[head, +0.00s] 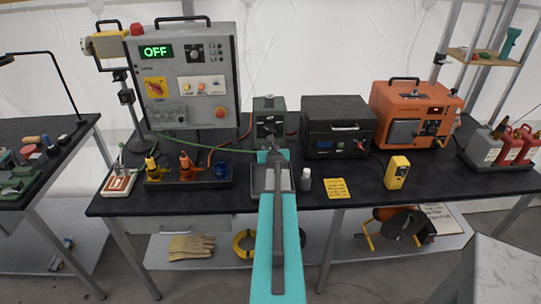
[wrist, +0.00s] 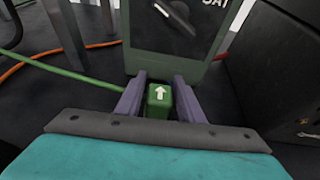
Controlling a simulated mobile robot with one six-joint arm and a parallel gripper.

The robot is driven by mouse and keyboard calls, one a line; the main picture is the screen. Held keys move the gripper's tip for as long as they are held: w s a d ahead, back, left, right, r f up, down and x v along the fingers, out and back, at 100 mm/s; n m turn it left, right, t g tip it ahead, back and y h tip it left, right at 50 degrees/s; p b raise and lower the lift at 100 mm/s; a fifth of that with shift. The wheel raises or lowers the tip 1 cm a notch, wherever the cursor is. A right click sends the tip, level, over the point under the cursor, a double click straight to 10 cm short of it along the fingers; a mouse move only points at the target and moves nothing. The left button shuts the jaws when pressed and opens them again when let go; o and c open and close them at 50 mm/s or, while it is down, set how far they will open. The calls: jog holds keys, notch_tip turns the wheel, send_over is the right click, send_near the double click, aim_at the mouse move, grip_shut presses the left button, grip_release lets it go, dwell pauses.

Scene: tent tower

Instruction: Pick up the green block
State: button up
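The green block (wrist: 159,101) is small and has a white arrow on its upper face. In the wrist view it lies between the two purple fingers of my gripper (wrist: 160,88), in front of a larger green device with a knob (wrist: 178,30). The fingers are apart with the block between them; I cannot tell whether they press on it. In the head view my gripper (head: 271,155) is over the bench in front of the green device (head: 269,115). My own arm hides the block there.
A dark box (head: 338,120) and an orange unit (head: 415,112) stand right of the green device. A grey control panel (head: 186,75) stands left. A green cable (wrist: 60,70) runs left near the block. A small white bottle (head: 305,180) stands right of my arm.

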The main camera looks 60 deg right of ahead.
jog(key=shift+w+d+f, duration=0.25)
jog(key=shift+w+d, duration=0.15)
jog(key=shift+d, duration=0.15)
grip_shut()
jog(key=shift+r, duration=0.1)
dwell(0.4)
